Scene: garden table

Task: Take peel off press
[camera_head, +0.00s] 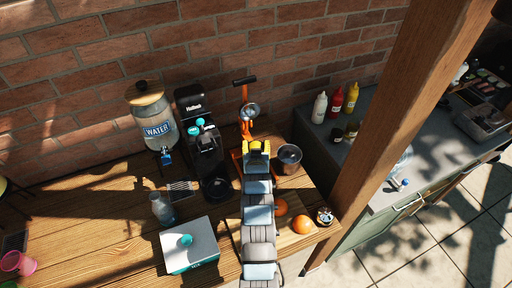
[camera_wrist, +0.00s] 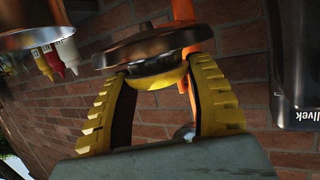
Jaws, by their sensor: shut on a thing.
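The orange press (camera_head: 246,126) stands on the wooden table against the brick wall, with its lever raised. Its orange post (camera_wrist: 184,10) shows behind a metal cup (camera_wrist: 150,45) in the wrist view. My gripper (camera_head: 256,148) is at the press. In the wrist view, its yellow fingers (camera_wrist: 165,85) are closed around a rounded yellow piece, the peel (camera_wrist: 162,78). The peel lies right against the grey ribbed part beside the metal cup; I cannot tell whether they touch. My arm hides the lower part of the press in the head view.
A metal cup (camera_head: 289,155) stands close to the right of my gripper. A black coffee machine (camera_head: 203,140) and a water dispenser (camera_head: 154,120) stand to the left. An orange (camera_head: 302,224) lies at front right near a wooden post (camera_head: 375,130). A white box (camera_head: 190,245) stands at front left.

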